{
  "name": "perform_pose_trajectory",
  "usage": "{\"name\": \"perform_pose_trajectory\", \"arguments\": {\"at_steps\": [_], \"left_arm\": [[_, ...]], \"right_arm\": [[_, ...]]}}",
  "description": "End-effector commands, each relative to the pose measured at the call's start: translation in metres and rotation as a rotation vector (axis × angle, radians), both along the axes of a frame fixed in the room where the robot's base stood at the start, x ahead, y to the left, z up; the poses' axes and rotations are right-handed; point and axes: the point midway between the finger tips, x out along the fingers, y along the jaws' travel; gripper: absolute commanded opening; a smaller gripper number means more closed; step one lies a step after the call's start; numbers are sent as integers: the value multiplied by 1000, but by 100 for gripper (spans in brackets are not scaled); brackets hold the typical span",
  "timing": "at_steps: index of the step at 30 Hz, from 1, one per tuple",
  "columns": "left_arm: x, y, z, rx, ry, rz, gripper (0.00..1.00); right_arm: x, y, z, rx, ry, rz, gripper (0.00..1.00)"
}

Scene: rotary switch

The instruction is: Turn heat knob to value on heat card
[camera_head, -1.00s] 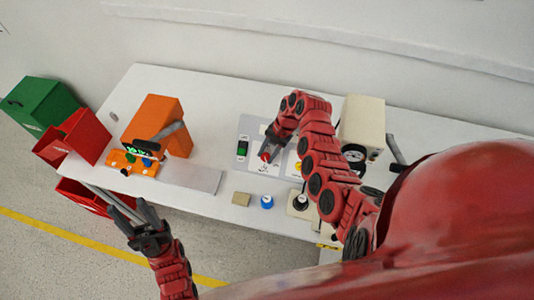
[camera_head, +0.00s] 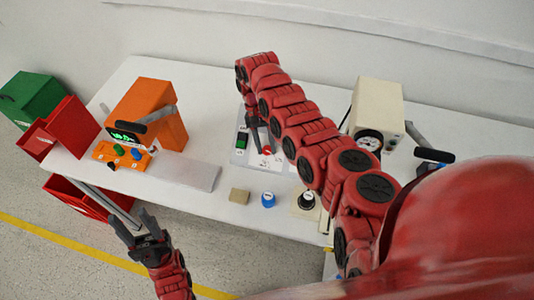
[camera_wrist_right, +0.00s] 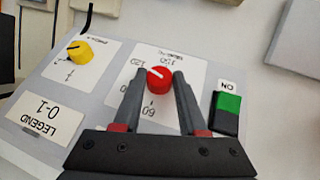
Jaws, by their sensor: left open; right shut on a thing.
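The red knob (camera_wrist_right: 158,79) sits on a white dial card with printed numbers, upside down in the right wrist view; I can read 60, 120 and 150. Its white pointer line points up-left there, roughly toward 120. The knob also shows in the head view (camera_head: 267,150). My right gripper (camera_wrist_right: 159,75) is shut on the red knob, one finger on each side; its arm reaches over the panel in the head view. My left gripper (camera_head: 137,228) is open and empty, off the table's front edge. I cannot make out a heat card.
Beside the knob are a green ON switch (camera_wrist_right: 227,112), a yellow knob (camera_wrist_right: 80,51) and a "LEGEND 0-1" label (camera_wrist_right: 46,116). An orange box (camera_head: 155,112) stands left; a cream gauge box (camera_head: 375,105) stands right. A blue knob (camera_head: 268,199) and tan block (camera_head: 239,196) lie in front.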

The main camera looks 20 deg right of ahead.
Motion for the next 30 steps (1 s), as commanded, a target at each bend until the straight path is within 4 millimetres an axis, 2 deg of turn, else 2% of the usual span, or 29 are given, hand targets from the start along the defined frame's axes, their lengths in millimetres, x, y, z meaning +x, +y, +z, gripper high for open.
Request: {"name": "perform_pose_trajectory", "arguments": {"at_steps": [1, 12, 19, 30], "left_arm": [[0, 0, -19, 0, 0, 0, 50], [0, 0, -74, 0, 0, 0, 50], [0, 0, -89, 0, 0, 0, 50], [0, 0, -92, 0, 0, 0, 50]], "right_arm": [[1, 0, -8, -23, 9, 25, 0], [2, 3, -7, -116, 74, 162, 0], [0, 4, -5, -142, 96, 203, 0], [0, 4, -2, -148, 104, 216, 0]]}}
